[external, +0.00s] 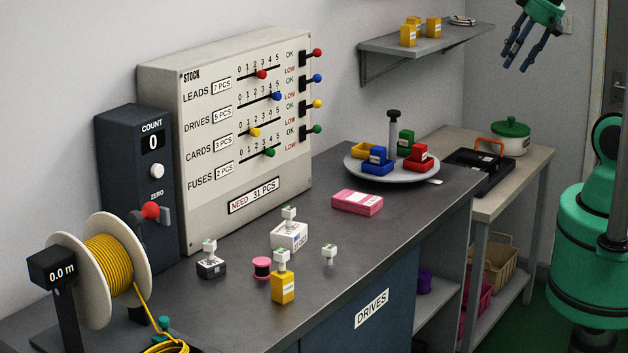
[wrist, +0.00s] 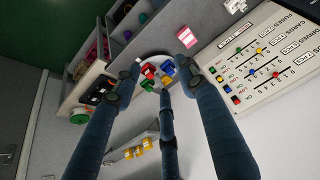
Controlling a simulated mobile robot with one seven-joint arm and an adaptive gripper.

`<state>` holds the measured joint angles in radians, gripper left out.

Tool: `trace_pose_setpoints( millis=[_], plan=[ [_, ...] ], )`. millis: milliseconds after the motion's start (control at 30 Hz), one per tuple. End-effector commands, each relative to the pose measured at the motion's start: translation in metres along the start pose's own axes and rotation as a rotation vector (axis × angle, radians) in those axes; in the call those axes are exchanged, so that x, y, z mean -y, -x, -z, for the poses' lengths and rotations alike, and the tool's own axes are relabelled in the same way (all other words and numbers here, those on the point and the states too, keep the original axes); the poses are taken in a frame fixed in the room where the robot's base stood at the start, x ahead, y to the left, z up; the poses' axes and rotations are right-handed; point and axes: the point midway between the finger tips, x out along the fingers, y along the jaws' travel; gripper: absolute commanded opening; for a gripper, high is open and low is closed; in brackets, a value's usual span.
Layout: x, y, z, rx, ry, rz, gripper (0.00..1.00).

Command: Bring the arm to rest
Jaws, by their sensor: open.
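My gripper (external: 524,50) is at the top right of the external view, raised in the air to the right of the wall shelf. Its dark blue fingers are spread and hold nothing. In the wrist view the three fingers of my gripper (wrist: 160,75) reach into the picture, apart, with nothing between them. Part of my green arm shows at the right edge of the external view.
A grey wall shelf (external: 420,45) with yellow boxes is left of my gripper. Below stand a plate (external: 358,170) with coloured bins, a pink box (external: 357,203), a stock panel (external: 230,120) and a side table (external: 530,158) with a green-lidded pot (external: 510,138).

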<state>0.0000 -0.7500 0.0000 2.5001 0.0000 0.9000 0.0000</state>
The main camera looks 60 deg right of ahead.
Motion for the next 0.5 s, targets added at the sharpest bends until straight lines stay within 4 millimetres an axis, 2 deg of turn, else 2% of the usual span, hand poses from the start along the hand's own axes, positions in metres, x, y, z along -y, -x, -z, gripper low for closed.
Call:
trace_pose_setpoints(
  millis=[33, 200, 500],
  plan=[
    [0.0, -0.015, -0.008, 0.0, 0.0, 0.0, 0.42],
    [0.0, -0.038, -0.02, 0.0, 0.0, 0.0, 0.42],
    [0.0, -0.052, -0.028, 0.0, 0.0, 0.0, 0.42]
  ],
)
